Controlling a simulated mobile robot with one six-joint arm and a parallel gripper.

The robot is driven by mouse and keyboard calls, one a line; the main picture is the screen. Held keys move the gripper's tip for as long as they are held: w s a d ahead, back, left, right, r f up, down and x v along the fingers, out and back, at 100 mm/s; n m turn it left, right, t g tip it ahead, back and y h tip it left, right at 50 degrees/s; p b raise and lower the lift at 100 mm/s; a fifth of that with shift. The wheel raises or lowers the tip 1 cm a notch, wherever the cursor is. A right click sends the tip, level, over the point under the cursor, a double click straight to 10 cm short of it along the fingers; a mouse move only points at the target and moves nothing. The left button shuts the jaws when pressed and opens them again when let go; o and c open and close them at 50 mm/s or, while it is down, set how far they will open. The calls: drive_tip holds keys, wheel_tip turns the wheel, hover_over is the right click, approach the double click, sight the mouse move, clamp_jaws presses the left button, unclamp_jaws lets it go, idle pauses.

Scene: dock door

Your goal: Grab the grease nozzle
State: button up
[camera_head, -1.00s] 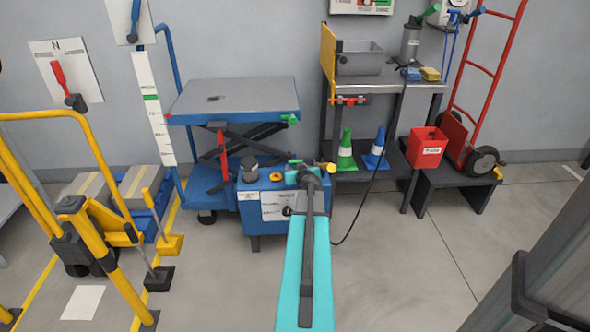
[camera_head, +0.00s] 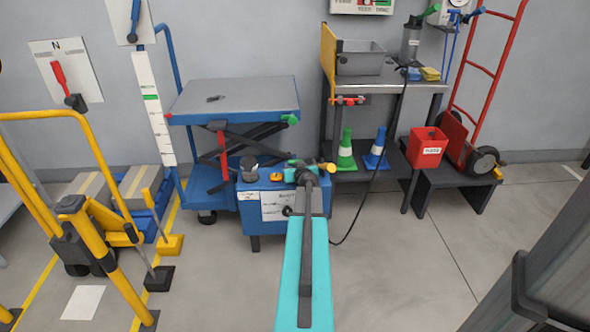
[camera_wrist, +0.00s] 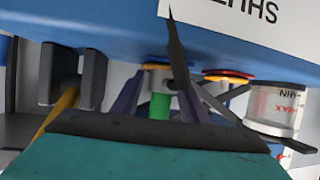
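My gripper (camera_wrist: 160,112) is low in the wrist view, with two dark bluish fingers apart. A short green cylinder with a yellow collar (camera_wrist: 161,106) shows between them, with a gap on each side. It may be the grease nozzle, but I cannot tell for sure. In the head view my gripper is mostly hidden behind my arm, at the blue cabinet (camera_head: 262,213). A yellow-ended part (camera_head: 328,167) shows just right of my wrist. A yellow rod between dark blocks (camera_wrist: 62,108) is at the left of the wrist view.
A clear reservoir with MIN/MAX marks (camera_wrist: 277,108) and a red-yellow knob (camera_wrist: 228,76) are close on the right in the wrist view. A dark hose (camera_head: 368,190) hangs right of the cabinet. A blue lift table (camera_head: 235,98) stands behind.

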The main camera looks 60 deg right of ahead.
clamp_jaws()
drive_tip(key=shift+r, duration=0.1)
wheel_tip(320, 180, up, 10)
drive_tip(key=p, duration=0.3)
idle(0.3)
idle(0.4)
